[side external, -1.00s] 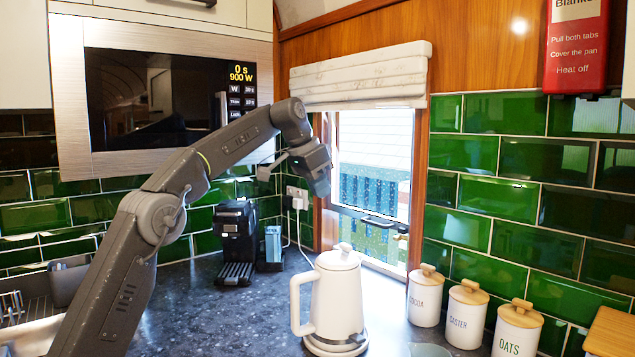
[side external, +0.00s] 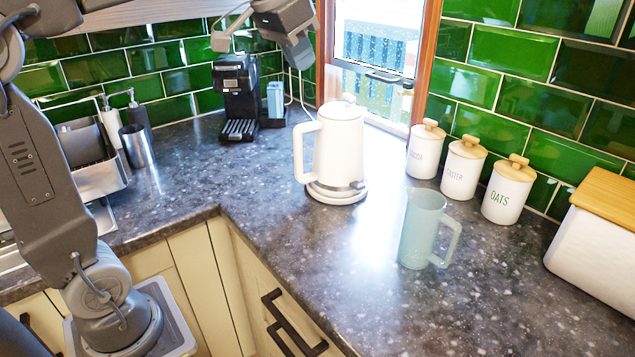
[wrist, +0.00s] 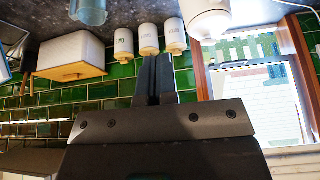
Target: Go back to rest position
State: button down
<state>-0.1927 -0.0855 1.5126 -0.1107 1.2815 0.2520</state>
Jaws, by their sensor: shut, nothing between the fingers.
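My gripper (side external: 301,62) hangs near the top of the side view, in front of the window's left edge, above and behind the kettle. It is empty and apart from everything on the worktop. In the wrist view its two dark fingers (wrist: 154,78) are together with nothing between them. The white kettle (side external: 336,155) stands upright on its base below my gripper. The pale translucent mug (side external: 418,230) stands upright on the worktop nearer the camera. Part of my arm above the gripper is cut off by the top edge of the side view.
Three lidded canisters (side external: 464,172) stand along the tiled wall at right, and a white bread bin (side external: 598,245) stands at the right edge. A black coffee machine (side external: 237,95) is at the back. A dish rack (side external: 95,165) and steel cup (side external: 137,146) stand at left. The front worktop is clear.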

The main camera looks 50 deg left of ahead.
jog(key=s+d+f, duration=0.2)
jog(key=s+f, duration=0.6)
jog(key=s, duration=0.1)
jog(key=s+d+f, duration=0.3)
jog(key=s+f, duration=0.6)
jog(key=shift+s+d+f+n, duration=0.15)
jog(key=shift+s+d+n, duration=0.15)
jog(key=shift+s+d, duration=0.05)
